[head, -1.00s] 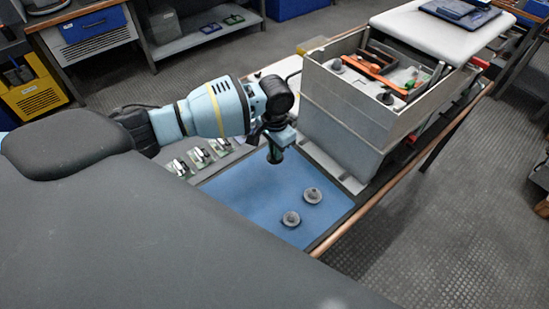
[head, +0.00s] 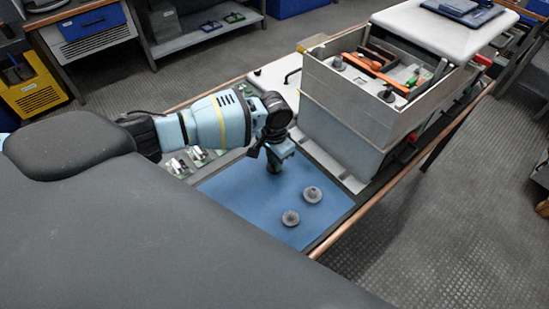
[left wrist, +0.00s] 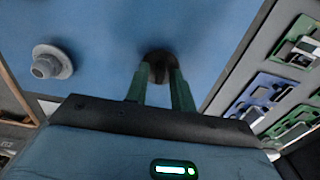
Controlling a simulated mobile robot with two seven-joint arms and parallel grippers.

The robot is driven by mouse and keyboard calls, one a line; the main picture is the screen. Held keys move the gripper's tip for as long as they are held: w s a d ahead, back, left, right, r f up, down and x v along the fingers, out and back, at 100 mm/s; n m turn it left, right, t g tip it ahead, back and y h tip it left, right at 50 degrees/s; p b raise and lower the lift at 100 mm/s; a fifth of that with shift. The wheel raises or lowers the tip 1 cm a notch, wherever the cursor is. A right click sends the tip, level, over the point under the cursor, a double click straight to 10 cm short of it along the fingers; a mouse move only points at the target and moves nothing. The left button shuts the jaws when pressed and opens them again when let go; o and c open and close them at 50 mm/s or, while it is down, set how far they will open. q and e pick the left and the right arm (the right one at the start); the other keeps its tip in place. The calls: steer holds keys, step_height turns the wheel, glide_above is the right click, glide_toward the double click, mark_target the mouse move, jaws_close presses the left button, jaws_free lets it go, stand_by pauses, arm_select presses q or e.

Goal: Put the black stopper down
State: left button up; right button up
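The black stopper (left wrist: 158,62) shows in the left wrist view between the tips of my left gripper (left wrist: 160,70), over the blue mat (left wrist: 105,40). The green fingers close on its upper part. In the head view my left gripper (head: 273,167) points down at the back part of the blue mat (head: 235,195), left of the grey box. The stopper is mostly hidden there by the gripper. I cannot tell for sure whether it touches the mat. My right gripper is not in view.
Two grey stoppers (head: 312,194) (head: 290,218) stand on the mat, in front and to the right; one shows in the left wrist view (left wrist: 50,63). The tall grey box (head: 345,105) is close on the right. Green boards (left wrist: 290,50) lie beside the mat.

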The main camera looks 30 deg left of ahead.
arm_select(q)
steer(key=shift+o, duration=0.2)
steer(key=shift+r, duration=0.1)
